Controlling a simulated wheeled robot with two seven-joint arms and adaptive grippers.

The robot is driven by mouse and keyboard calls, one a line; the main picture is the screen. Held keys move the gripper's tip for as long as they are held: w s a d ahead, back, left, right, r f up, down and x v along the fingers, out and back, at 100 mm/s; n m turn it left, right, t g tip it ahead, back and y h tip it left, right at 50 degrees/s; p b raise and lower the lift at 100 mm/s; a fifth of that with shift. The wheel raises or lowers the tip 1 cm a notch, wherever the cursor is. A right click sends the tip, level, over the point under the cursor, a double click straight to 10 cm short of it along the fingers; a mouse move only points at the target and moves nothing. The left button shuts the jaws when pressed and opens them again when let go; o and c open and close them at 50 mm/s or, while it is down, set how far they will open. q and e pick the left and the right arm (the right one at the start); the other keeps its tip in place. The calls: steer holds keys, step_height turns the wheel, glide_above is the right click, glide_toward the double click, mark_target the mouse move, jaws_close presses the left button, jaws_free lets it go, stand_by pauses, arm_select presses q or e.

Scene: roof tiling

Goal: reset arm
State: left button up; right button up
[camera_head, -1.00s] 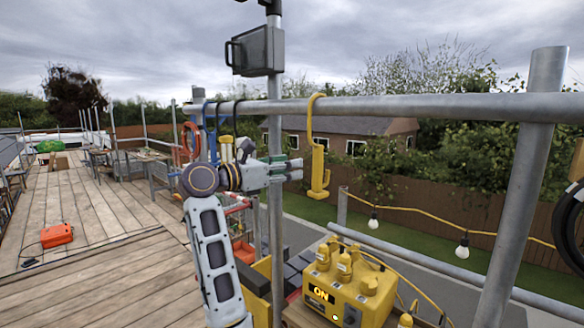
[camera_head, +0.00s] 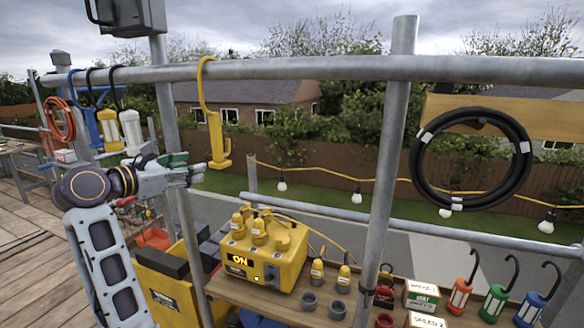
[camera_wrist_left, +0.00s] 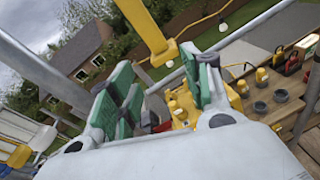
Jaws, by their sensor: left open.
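My left gripper (camera_head: 190,172) is raised in front of the scaffold rail at the left of the head view. Its fingers point right, towards a hanging yellow hooked tool (camera_head: 217,145), and appear just short of it. In the left wrist view the green-padded fingers (camera_wrist_left: 160,88) stand apart with nothing held between them. The yellow tool's lower end (camera_wrist_left: 160,52) shows beyond the fingertips there. My right gripper is in neither view.
A scaffold rail (camera_head: 300,70) runs across, with upright poles (camera_head: 390,170). A yellow power box (camera_head: 262,262) marked ON stands on a wooden bench (camera_head: 225,287). A black cable coil (camera_head: 425,165) hangs at right. Several hooked lamps (camera_head: 495,300) stand at the bench's right end.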

arm_select(q)
steer(key=s+d+f+m+g+y, duration=0.1)
steer(key=s+f+m+g+y, duration=0.3)
steer(key=f, duration=0.6)
steer(key=s+f+m+h, duration=0.15)
steer(key=f+m, duration=0.35)
steer(key=f, duration=0.5)
steer(key=s+d+f+m+g+y, duration=0.15)
steer(key=s+f+m, duration=0.3)
steer(key=f, duration=0.55)
steer(key=s+d+f+m+g+y, duration=0.25)
steer(key=s+f+m+g, duration=0.35)
steer(key=s+f+m, duration=1.35)
steer(key=s+f+n+b, duration=0.1)
steer(key=s+f+n, duration=0.1)
steer(key=f, duration=1.5)
steer(key=s+f+n+b, duration=0.1)
steer(key=s+f, duration=0.2)
steer(key=f, duration=1.3)
steer(key=s+a+f+g, duration=0.1)
steer(key=s+a+f, duration=0.1)
steer(key=s+f, duration=0.8)
steer(key=s+a+f+g, duration=0.1)
steer(key=s+a+f, duration=0.1)
steer(key=s+f, duration=0.9)
steer(key=shift+s+a+y+b, duration=0.3)
steer(key=shift+s+y+b, duration=0.1)
steer(key=shift+s+y, duration=0.05)
